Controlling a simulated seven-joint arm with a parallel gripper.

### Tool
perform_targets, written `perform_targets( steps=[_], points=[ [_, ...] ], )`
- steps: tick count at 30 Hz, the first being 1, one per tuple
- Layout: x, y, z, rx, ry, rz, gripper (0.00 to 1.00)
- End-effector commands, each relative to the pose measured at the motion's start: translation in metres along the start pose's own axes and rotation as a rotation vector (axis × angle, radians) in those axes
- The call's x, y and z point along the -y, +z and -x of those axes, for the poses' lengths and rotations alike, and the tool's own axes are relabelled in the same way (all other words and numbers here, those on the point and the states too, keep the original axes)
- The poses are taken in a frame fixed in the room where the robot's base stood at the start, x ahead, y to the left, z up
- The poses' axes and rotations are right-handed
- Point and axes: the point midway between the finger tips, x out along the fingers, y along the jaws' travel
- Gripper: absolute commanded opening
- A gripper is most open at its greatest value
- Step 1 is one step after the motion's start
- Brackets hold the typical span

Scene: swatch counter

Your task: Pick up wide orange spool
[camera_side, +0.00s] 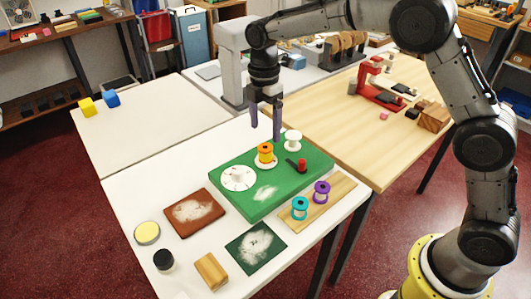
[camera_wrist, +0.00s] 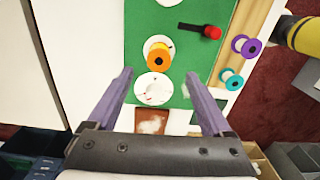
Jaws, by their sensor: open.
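The orange spool (camera_side: 265,152) stands upright on a white disc on the green mat (camera_side: 222,163). It also shows in the wrist view (camera_wrist: 158,56), a little beyond the fingertips. My gripper (camera_side: 265,120) is open and empty, with its two purple fingers pointing down above the mat near the spool. In the wrist view, the gripper's fingers (camera_wrist: 159,72) are spread wide, with the spool seen between and slightly past their tips. The fingers are apart from the spool.
A white dial (camera_side: 238,178) lies in front of the spool. A white spool (camera_side: 292,140) stands behind it, and a red-knobbed black tool (camera_side: 300,164) lies to its right. Teal (camera_side: 299,207) and purple (camera_side: 321,192) spools stand on a wooden strip.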

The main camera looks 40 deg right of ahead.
Motion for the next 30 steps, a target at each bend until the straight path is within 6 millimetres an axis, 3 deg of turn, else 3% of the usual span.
perform_targets(
  steps=[3, 11, 21, 30],
  points=[
    [0.0, 0.0, -0.019, 0.0, -0.002, 0.0, 0.84],
    [0.0, 0.0, -0.037, 0.0, 0.001, -0.001, 0.84],
    [-0.001, 0.002, -0.08, 0.0, -0.001, -0.001, 0.84],
    [-0.002, 0.001, -0.084, 0.0, 0.002, -0.001, 0.84]
  ],
)
